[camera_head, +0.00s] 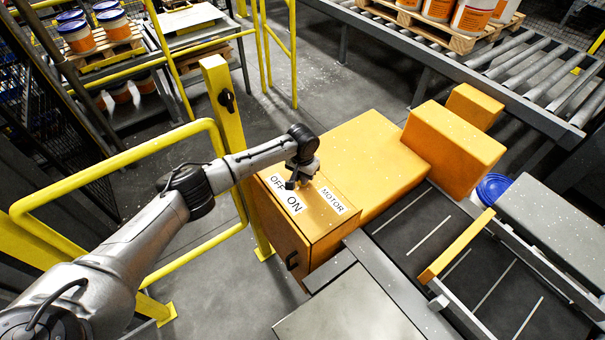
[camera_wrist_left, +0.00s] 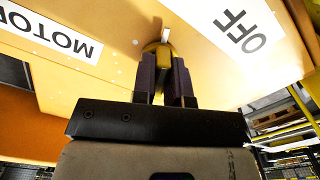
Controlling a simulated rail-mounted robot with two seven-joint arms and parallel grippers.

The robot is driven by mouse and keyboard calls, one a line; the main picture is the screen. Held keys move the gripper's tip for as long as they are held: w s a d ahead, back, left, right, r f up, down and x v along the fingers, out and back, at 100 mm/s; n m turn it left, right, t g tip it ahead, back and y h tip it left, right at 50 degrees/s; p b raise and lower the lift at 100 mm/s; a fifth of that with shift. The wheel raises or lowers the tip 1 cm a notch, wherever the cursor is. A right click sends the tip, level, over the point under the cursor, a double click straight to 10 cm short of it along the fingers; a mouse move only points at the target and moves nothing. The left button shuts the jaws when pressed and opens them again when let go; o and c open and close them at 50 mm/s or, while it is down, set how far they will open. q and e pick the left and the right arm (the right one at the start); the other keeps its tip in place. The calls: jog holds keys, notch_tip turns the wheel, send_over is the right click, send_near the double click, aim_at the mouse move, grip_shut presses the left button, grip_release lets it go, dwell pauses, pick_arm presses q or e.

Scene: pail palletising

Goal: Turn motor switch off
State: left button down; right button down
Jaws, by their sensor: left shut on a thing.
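The orange motor control box (camera_head: 320,225) stands beside the conveyor in the head view. Its top carries a white OFF/ON label (camera_head: 287,196) and a white MOTOR label (camera_head: 333,201). My left gripper (camera_head: 300,182) is over the top of this box, beside the OFF/ON label. In the left wrist view its dark fingers (camera_wrist_left: 166,78) are shut on the yellow motor switch (camera_wrist_left: 157,46), between the MOTOR label (camera_wrist_left: 48,35) and the OFF label (camera_wrist_left: 240,30). A white mark shows on the switch's far side. The gripper hides most of the switch in the head view. My right gripper is not in view.
A yellow post (camera_head: 229,120) and guard rail (camera_head: 120,165) stand close to my left arm. A conveyor belt (camera_head: 480,270) lies right of the box. A blue-lidded pail (camera_head: 492,188) is partly hidden beside it. A roller conveyor (camera_head: 520,75) with pails on a pallet runs behind.

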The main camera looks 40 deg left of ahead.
pick_arm(q)
jog(key=m+p, duration=0.1)
jog(key=m, duration=0.1)
jog(key=shift+r+m+p, duration=0.15)
jog(key=shift+m+p, duration=0.15)
jog(key=shift+m, duration=0.1)
jog(key=m+p, duration=0.1)
jog(key=m, duration=0.1)
jog(key=shift+m, duration=0.4)
jog(key=m, duration=0.3)
jog(key=shift+a+p, duration=0.1)
jog(key=shift+p, duration=0.2)
jog(key=shift+m, duration=1.4)
jog(key=shift+w, duration=0.1)
jog(key=shift+m, duration=0.3)
jog(key=c, duration=1.1)
grip_release()
jog(key=shift+c, duration=0.2)
